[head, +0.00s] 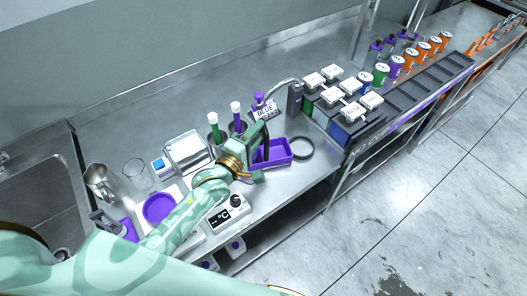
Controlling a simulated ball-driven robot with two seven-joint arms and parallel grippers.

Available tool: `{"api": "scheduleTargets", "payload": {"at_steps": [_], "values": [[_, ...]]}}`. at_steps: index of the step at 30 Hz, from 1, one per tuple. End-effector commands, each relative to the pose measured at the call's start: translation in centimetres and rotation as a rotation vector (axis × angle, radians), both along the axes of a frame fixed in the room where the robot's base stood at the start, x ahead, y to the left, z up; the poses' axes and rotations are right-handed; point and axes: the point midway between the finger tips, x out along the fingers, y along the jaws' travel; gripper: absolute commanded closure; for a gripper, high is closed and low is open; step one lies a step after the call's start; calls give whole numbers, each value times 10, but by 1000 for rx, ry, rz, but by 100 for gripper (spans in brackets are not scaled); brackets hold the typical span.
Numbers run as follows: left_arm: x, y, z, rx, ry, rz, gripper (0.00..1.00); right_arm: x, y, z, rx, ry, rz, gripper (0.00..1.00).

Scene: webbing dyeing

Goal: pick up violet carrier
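A violet stick-like piece with a white top (237,116), which looks like the violet carrier, stands upright in a dark round holder on the steel counter. A similar green piece with a white top (214,130) stands to its left. My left gripper (262,158) is just in front and to the right of the violet piece, over the left end of a violet tray (282,153). It appears apart from the violet piece. The gripper's own body hides its fingertips, so its opening cannot be made out. My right gripper is out of view.
A violet-topped stand with a "BLUE" label (265,112) is behind the gripper. A black ring (302,148) lies right of the tray. A violet dish (159,208) and a temperature control box (229,212) lie nearer. A rack with white-capped pieces (352,110) stands right.

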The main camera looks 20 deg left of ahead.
Motion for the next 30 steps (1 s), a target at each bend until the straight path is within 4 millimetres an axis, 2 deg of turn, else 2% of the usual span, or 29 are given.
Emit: {"api": "scheduleTargets", "payload": {"at_steps": [3,6,14,18,30], "values": [[20,-7,1,-1,-3,0,60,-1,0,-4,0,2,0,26],[30,-10,0,0,-1,0,60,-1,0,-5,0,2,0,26],[33,-11,1,1,0,0,60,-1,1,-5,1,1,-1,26],[33,-10,1,1,0,0,99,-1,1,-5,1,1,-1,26],[33,-10,3,0,-3,0,100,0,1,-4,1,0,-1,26]]}}
